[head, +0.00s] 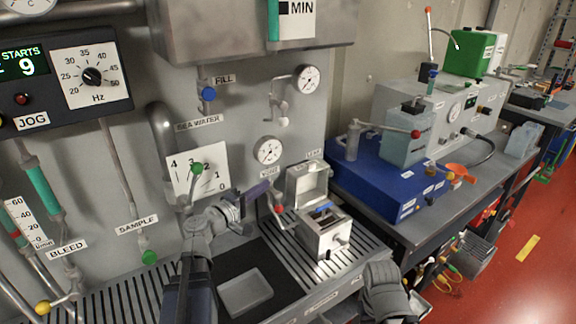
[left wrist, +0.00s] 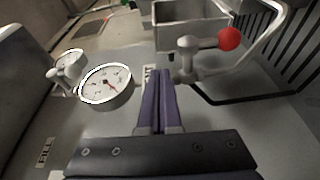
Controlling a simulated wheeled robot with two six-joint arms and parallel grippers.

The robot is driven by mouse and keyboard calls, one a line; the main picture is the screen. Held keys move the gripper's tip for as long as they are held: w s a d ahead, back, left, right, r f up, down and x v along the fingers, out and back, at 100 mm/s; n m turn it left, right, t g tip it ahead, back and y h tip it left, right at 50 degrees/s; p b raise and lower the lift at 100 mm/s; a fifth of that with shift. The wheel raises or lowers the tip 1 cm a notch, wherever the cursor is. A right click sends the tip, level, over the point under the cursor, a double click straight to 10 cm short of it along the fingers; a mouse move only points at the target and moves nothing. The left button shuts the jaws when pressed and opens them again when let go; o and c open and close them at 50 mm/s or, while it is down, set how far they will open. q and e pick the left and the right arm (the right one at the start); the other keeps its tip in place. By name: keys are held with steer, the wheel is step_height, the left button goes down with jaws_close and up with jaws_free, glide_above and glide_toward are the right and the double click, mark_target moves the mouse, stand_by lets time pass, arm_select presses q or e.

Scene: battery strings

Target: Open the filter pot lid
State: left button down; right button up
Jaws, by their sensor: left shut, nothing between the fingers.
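The filter pot (head: 325,238) is a small grey metal box on the slatted drain shelf in the head view. Its lid (head: 307,184) is tipped up behind it, and something blue shows in the opening. My left gripper (head: 266,187) is left of the lid, shut and empty, apart from the pot. In the left wrist view its purple fingers (left wrist: 162,74) are together. A grey metal box rim (left wrist: 190,12) shows there beyond the fingertips; I cannot tell whether it is the pot or lid. Part of my right arm shows at the lower right; its fingers cannot be made out.
A red-knobbed valve lever (head: 279,208) stands just left of the pot; a red knob (left wrist: 229,38) shows near the left fingers. Gauges (head: 268,150) are on the wall. A shallow tray (head: 246,292) lies in front. A blue unit (head: 385,180) stands on the right bench.

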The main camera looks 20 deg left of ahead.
arm_select(q)
steer(key=a+x, duration=0.1)
steer(key=x, duration=0.9)
steer(key=shift+w+r, duration=0.3)
arm_select(e)
steer(key=shift+w+r, duration=0.1)
steer(key=shift+w, duration=0.2)
